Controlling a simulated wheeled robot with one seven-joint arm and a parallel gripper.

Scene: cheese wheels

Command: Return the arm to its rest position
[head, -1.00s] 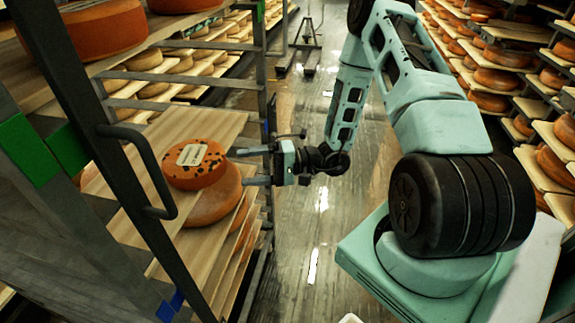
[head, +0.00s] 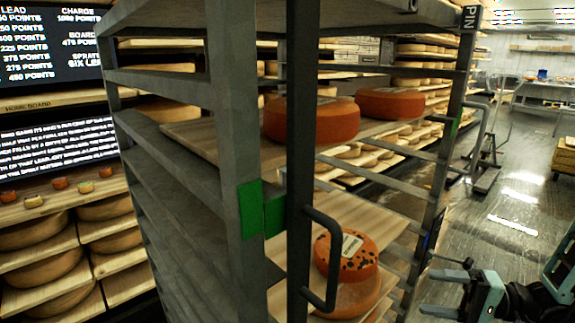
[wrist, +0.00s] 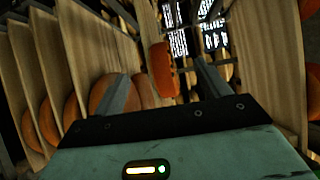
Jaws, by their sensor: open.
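My gripper (head: 444,293) shows at the lower right of the head view, beside the metal rack. Its two fingers are apart with nothing between them. In the wrist view, the open fingers (wrist: 163,90) point toward the rack's boards and wheels. A spotted orange cheese wheel with a pale label (head: 346,256) lies on top of a larger tan wheel (head: 352,296) on a rack board, left of my gripper and apart from it. An orange wheel (wrist: 160,70) shows beyond the fingers in the wrist view. Most of my arm is outside the head view.
The rack (head: 245,150) has a black handle (head: 322,258) and green tags. Two orange wheels (head: 312,120) (head: 390,103) sit on its upper board. Dark text screens (head: 55,150) stand at the left. The wet floor aisle (head: 510,215) on the right is open, with a trolley frame further back.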

